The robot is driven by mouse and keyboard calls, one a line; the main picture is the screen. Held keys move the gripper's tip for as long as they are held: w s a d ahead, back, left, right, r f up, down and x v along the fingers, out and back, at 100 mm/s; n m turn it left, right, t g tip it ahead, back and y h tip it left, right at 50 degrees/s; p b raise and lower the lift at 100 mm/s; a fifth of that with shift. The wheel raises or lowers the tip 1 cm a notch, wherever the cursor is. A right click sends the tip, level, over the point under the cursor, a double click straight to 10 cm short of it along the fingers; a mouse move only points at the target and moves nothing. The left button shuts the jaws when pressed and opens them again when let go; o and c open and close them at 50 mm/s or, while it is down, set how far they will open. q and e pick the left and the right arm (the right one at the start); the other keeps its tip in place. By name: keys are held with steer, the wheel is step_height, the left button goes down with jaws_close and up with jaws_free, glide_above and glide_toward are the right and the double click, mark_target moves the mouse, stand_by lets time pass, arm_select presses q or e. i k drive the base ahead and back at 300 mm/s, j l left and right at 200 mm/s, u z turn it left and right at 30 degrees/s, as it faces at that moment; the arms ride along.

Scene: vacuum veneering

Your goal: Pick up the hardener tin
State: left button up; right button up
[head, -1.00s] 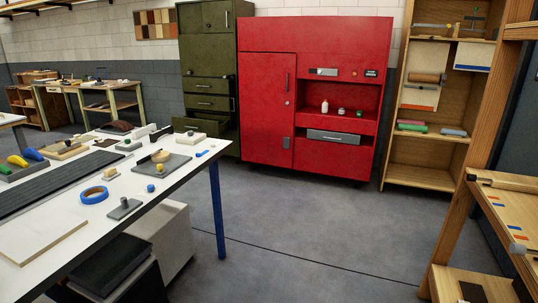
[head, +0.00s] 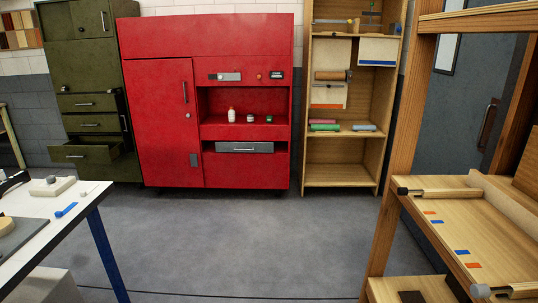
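Three small containers stand in the open niche of the red cabinet (head: 160,130) in the head view. On the left is a white bottle (head: 231,116) with a reddish cap. In the middle is a small pale tin or jar (head: 250,118) with a dark top. On the right is a small green container (head: 269,119). They are too small to read, so I cannot tell which is the hardener tin. Neither of my grippers is in view.
A white table (head: 75,205) is at the left, and a wooden bench (head: 470,215) is at the right. An olive cabinet (head: 90,80) with an open drawer and a wooden shelf (head: 345,177) flank the red cabinet. The grey floor (head: 235,235) between is clear.

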mark_target(251, 118)
steer(key=i, duration=2.15)
steer(key=i+u, duration=0.1)
steer(key=i, duration=0.4)
steer(key=i+u, duration=0.1)
steer(key=i, duration=0.4)
steer(key=i+l+u, duration=0.15)
steer(key=i, duration=0.35)
steer(key=i+l+u, duration=0.1)
steer(key=i, duration=0.4)
steer(key=i+l+u, duration=0.1)
steer(key=i+l, duration=0.15)
steer(key=i, duration=0.25)
